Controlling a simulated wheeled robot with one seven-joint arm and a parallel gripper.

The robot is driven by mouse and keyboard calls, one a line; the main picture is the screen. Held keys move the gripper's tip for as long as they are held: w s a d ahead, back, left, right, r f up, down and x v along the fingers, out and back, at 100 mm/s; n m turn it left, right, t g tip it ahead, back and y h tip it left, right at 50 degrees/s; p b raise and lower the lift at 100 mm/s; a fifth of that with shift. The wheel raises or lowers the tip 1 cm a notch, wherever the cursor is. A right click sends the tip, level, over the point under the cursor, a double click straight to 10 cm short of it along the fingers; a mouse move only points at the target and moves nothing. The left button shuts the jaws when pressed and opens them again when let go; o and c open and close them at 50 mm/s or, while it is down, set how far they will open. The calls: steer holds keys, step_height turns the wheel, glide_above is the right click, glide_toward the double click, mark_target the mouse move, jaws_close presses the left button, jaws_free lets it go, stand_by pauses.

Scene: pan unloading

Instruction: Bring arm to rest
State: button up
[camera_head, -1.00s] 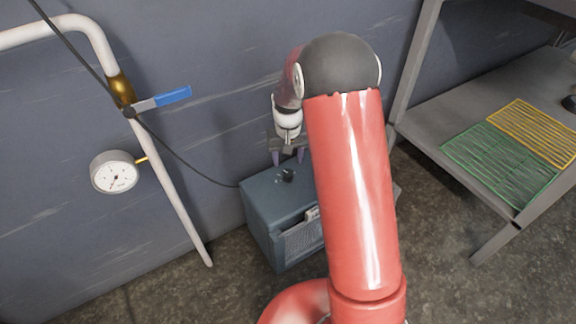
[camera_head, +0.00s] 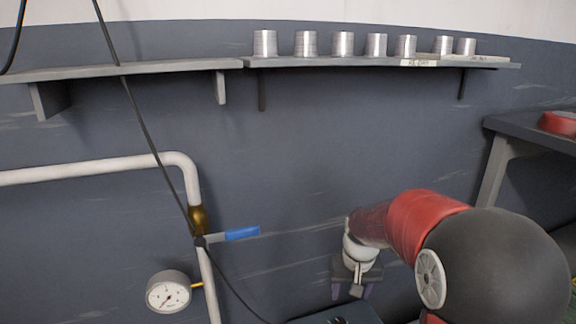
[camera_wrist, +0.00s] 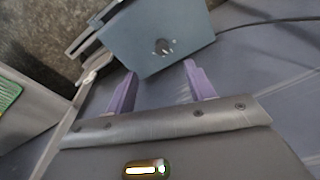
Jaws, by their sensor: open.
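My gripper (camera_wrist: 157,90) shows in the wrist view with its two purple fingers apart and nothing between them. In the head view my gripper (camera_head: 350,291) hangs below my red arm at the lower right, fingers pointing down. A blue-grey cabinet (camera_wrist: 185,22) with a small dark knob-like object (camera_wrist: 164,46) on its top lies beyond the fingertips in the wrist view. Only the top edge of the cabinet (camera_head: 350,313) shows at the bottom of the head view, under the gripper.
A wall shelf (camera_head: 390,62) carries several metal cans. A white pipe (camera_head: 90,172) with a blue-handled valve (camera_head: 242,233) and a gauge (camera_head: 169,292) stand left of my arm. A grey table (camera_head: 530,128) with a red object (camera_head: 558,123) is at the right. Open wall lies between.

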steer(key=s+r+t, duration=0.2)
steer(key=s+r, duration=0.4)
steer(key=s, duration=0.5)
steer(key=s+r+t, duration=0.2)
steer(key=s+r, duration=0.4)
steer(key=s, duration=0.6)
steer(key=shift+p, duration=0.35)
steer(key=shift+s, duration=0.1)
